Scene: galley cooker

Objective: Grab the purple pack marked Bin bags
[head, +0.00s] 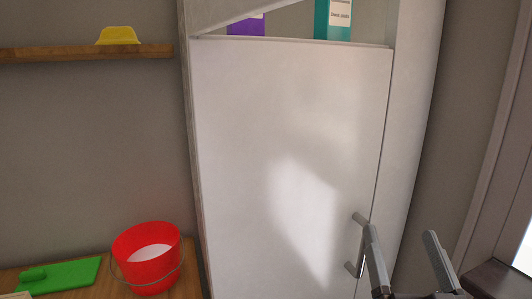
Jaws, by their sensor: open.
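A purple pack (247,27) stands in the open compartment above the white cabinet door, at the top of the head view.
A teal pack (333,33) with a white label stands right of the purple one. The white door (285,150) below is shut, with a metal handle (361,250).

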